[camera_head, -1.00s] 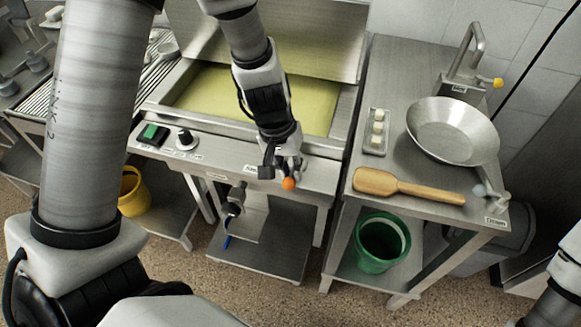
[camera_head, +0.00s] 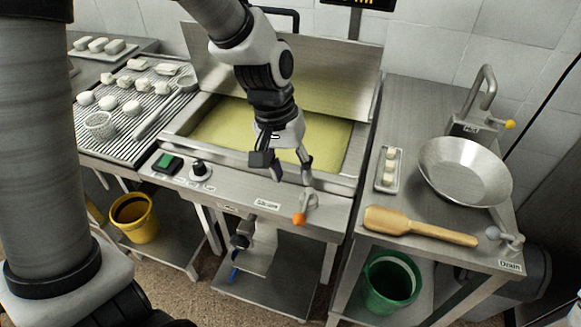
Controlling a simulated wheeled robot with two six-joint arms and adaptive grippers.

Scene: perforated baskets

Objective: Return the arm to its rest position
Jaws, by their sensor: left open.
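My left arm comes in from the left and over the fryer. My left gripper (camera_head: 290,180) is open and empty, pointing down above the fryer's front edge. It is just above and behind an orange-tipped lever (camera_head: 300,217) on the front panel, and seems apart from it. My right gripper is not in view.
The fryer (camera_head: 335,189) holds yellowish oil under a raised lid. Left is a rack (camera_head: 150,110) with white pieces and a small basket (camera_head: 99,125). Right is a table with a metal bowl (camera_head: 465,172), wooden paddle (camera_head: 420,227) and small tray (camera_head: 389,170). Yellow (camera_head: 134,218) and green (camera_head: 390,284) buckets stand below.

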